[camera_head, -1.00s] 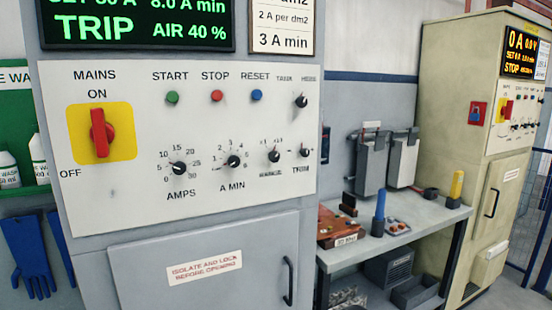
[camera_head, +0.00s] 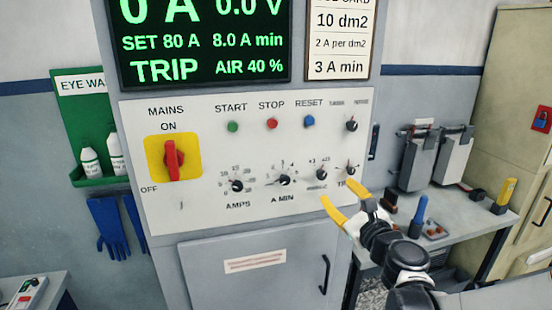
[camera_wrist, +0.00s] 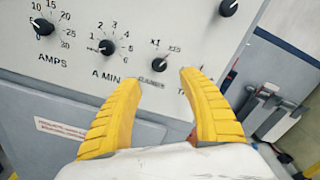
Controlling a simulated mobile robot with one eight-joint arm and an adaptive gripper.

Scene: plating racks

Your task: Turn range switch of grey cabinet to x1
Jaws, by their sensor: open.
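The grey cabinet (camera_head: 200,262) stands in front of me with a white control panel (camera_head: 210,205). Its range switch (camera_head: 322,174) is a small black knob in the lower row, between the A MIN knob (camera_head: 285,180) and the trim knob (camera_head: 351,170). In the wrist view the range switch (camera_wrist: 159,64) shows just beyond and between the fingertips, with x1 and x10 marks above it. The wrist view shows both fingers (camera_wrist: 160,82), with no clear contact.
The AMPS knob (camera_head: 236,186) and red mains switch (camera_head: 174,160) are to the left. Start, stop and reset buttons and another black knob (camera_head: 351,124) sit above. A bench (camera_head: 478,222) with tools stands right. The display (camera_head: 200,40) reads TRIP.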

